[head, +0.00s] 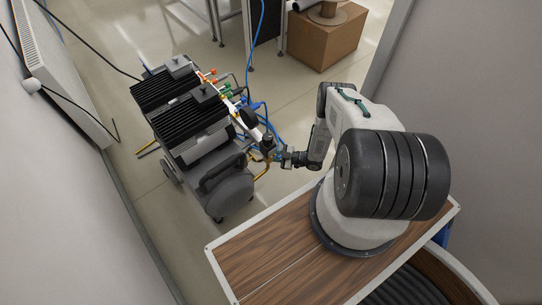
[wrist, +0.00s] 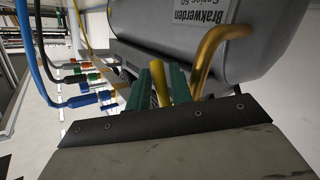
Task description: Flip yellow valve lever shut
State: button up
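The grey compressor (head: 228,185) stands on the floor left of my arm in the head view, with a black twin top and a row of hose fittings. My gripper (head: 290,158) reaches to its near right end, by the brass pipework. In the wrist view, the two green fingers of my gripper (wrist: 165,88) stand apart, with a narrow yellow bar, seemingly the valve lever (wrist: 160,86), between them. I cannot tell whether both fingers touch it. The lever is too small to make out in the head view, and the valve body is hidden.
The compressor's tank (wrist: 185,38) and a bent brass pipe (wrist: 207,55) lie close to the fingers. Blue hoses (wrist: 34,55) and coloured fittings (wrist: 85,88) are at left. A cardboard box (head: 325,42) stands at the back. Open floor lies behind the compressor.

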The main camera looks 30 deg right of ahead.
jog(key=v, duration=0.7)
jog(key=shift+d, duration=0.15)
jog(key=shift+s+r, duration=0.1)
